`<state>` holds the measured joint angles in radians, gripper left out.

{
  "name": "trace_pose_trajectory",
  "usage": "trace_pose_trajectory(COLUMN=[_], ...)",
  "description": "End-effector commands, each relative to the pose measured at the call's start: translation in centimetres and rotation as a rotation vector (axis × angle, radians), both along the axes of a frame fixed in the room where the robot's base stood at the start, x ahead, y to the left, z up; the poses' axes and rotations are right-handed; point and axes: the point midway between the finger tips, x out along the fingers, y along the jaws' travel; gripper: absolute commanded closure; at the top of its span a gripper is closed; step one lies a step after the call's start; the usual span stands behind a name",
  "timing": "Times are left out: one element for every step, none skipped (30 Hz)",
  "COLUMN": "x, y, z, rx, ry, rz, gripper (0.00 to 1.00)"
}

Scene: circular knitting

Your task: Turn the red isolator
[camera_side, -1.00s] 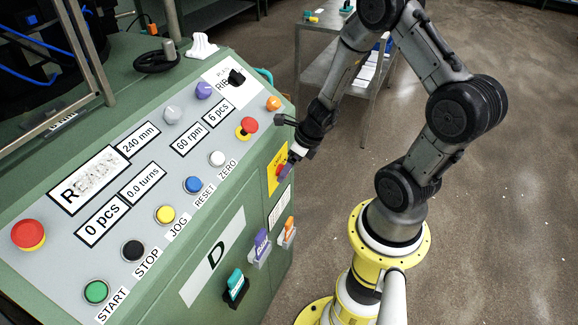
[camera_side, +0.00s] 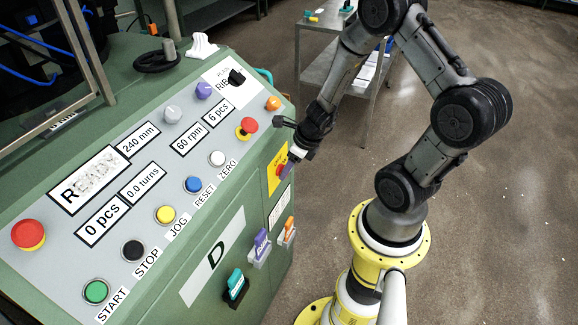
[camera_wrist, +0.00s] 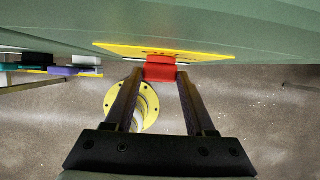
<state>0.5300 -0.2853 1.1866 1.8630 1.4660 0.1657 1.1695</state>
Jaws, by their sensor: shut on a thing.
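The red isolator (camera_wrist: 160,70) sits on a yellow plate (camera_wrist: 112,48) on the machine's green panel. In the wrist view my gripper (camera_wrist: 160,78) has one finger on each side of the red handle, shut on it. In the side view the yellow plate (camera_side: 271,181) is on the machine's right-hand face, and my gripper (camera_side: 290,165) reaches it from the right. There the isolator (camera_side: 281,170) is mostly hidden by my fingers. The handle's exact angle is hard to tell.
The sloped control panel with a red and yellow button (camera_side: 248,127) lies just above the plate. A metal trolley (camera_side: 322,72) stands behind. The floor to the right is open.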

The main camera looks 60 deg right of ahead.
Motion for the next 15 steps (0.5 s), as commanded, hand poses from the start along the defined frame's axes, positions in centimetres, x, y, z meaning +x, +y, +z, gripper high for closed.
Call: trace_pose_trajectory(x=[0.10, 0.07, 0.07, 0.08, 0.07, 0.07, 0.08, 0.03, 0.04, 0.09, 0.04, 0.01, 0.03, 0.00, 0.00], y=[0.16, 0.23, 0.32, 0.33, 0.42, 0.47, 0.51, 0.57, 0.64, 0.70, 0.75, 0.84, 0.88, 0.90, 0.94], z=[0.07, 0.02, 0.02, 0.04, -0.01, -0.01, 0.00, -0.06, -0.07, -0.05, -0.12, -0.18, -0.16, -0.22, -0.23], rx=[-0.025, -0.040, -0.063, -0.080, -0.097, -0.119, -0.137, -0.154, -0.178, -0.197, -0.216, -0.243, -0.263, -0.281, -0.302], ry=[-0.003, -0.002, -0.002, -0.003, -0.002, -0.002, -0.002, -0.001, -0.001, -0.002, 0.000, 0.001, 0.000, 0.002, 0.002], rz=[0.004, 0.004, 0.005, 0.006, 0.007, 0.006, 0.006, 0.007, 0.006, 0.007, 0.008, 0.009, 0.008, 0.007, 0.008], gripper=[1.00, 1.00, 1.00, 1.00, 1.00, 1.00, 1.00, 1.00, 1.00, 1.00, 1.00, 1.00, 1.00, 1.00, 1.00])
